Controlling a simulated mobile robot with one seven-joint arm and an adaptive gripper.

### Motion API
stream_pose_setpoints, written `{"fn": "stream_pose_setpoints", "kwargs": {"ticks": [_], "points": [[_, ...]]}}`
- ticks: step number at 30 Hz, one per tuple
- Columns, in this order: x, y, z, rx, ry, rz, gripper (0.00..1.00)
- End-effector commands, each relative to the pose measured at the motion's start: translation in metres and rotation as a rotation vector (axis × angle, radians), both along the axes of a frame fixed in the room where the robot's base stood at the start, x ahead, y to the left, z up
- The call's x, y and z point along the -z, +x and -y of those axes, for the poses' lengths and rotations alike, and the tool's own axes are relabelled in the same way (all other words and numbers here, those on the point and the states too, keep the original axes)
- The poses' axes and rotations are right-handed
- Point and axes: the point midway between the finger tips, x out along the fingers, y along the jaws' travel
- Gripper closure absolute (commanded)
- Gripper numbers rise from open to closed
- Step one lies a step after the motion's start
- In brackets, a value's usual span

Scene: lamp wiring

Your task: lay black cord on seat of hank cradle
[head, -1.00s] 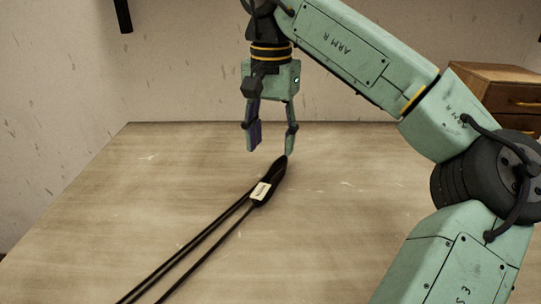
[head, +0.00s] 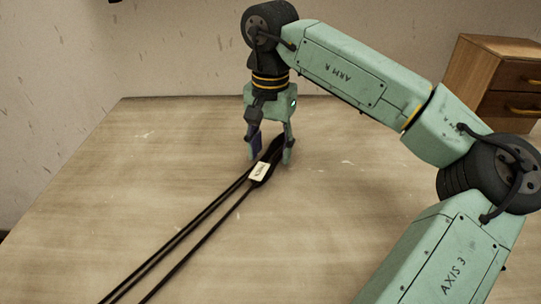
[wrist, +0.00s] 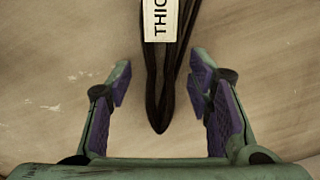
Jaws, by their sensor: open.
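The black cord (head: 207,214) lies on the table as a long hank, running from the lower left of the head view up to a bunched end under my gripper. A white tag (head: 260,172) with dark print is wrapped around it near that end. My gripper (head: 270,158) is open, pointing down, with one finger on each side of the bunched end. In the wrist view the cord's looped end (wrist: 158,105) sits between the open purple-padded fingers (wrist: 164,88), apart from both. The hank cradle is not seen in either view.
The wooden table (head: 75,190) is bare around the cord. A small wooden drawer unit (head: 490,75) stands beyond the table at the right. A wall rises behind the table's back edge.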

Motion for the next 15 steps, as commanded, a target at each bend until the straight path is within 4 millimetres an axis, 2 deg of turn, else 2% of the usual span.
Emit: {"fn": "stream_pose_setpoints", "kwargs": {"ticks": [3,10,15], "points": [[0.0090,-0.0005,-0.0003,-0.001,0.001,-0.001,0.53],[0.0107,-0.0002,-0.0003,0.000,0.001,0.000,0.53],[0.0106,-0.0002,-0.0003,0.000,0.001,0.000,0.65]]}}
